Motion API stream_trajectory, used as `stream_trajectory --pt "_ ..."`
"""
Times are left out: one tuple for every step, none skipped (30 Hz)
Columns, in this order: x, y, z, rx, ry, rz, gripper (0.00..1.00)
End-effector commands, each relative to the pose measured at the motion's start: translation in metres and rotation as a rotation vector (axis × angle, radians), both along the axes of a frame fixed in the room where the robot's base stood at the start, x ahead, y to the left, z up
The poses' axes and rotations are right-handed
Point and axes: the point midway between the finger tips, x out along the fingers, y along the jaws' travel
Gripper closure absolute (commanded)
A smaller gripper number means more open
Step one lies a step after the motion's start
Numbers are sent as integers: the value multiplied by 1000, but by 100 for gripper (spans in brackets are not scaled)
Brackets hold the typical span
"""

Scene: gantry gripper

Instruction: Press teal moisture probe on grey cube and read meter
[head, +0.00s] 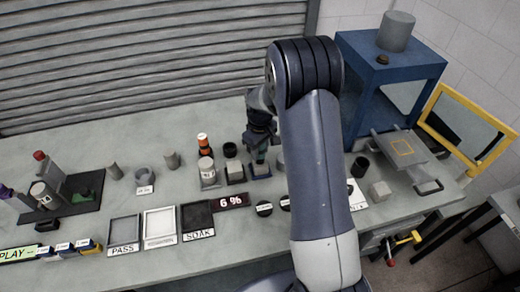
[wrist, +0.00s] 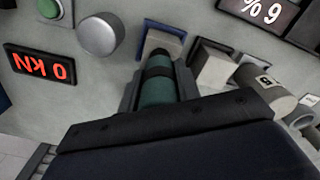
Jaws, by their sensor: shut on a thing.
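My gripper (wrist: 158,82) is shut on the teal moisture probe (wrist: 158,92), a teal cylinder with a dark band. In the head view my gripper (head: 261,143) points down, with a bit of the teal probe (head: 261,157) below it. The probe's far end is at a grey block (wrist: 164,40) with a blue edge. I cannot tell whether they touch. A pale grey cube (wrist: 214,70) stands beside it, also seen in the head view (head: 235,172). The meter (head: 231,201) reads 6 %. It also shows upside down in the wrist view (wrist: 264,12).
A second display (wrist: 42,63) reads 0 kN, near a green button (wrist: 49,8) and a grey knob (wrist: 97,36). PASS (head: 124,230) and SOAK (head: 196,220) trays lie at the front. A blue press frame (head: 400,66) with an open yellow guard (head: 436,96) stands right.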

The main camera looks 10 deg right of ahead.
Motion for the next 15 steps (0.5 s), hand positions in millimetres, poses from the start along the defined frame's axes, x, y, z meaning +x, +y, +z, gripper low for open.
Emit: stream_trajectory --pt "-1 0 -1 0 4 0 91" --pt "-1 0 -1 0 4 0 91" --pt "-1 0 1 0 4 0 91" --pt "-1 0 3 0 4 0 91" --pt "-1 0 5 0 4 0 91" --pt "-1 0 8 0 2 0 91" --pt "-1 0 10 0 2 0 91" --pt "-1 0 13 0 2 0 91" --pt "-1 0 17 0 1 0 91" --pt "-1 0 19 0 1 0 91" --pt "-1 0 22 0 1 0 91" --pt "0 0 25 0 1 0 91" --pt "0 0 28 0 1 0 91" --pt "0 0 30 0 1 0 91" --pt "0 0 34 -1 1 0 91"
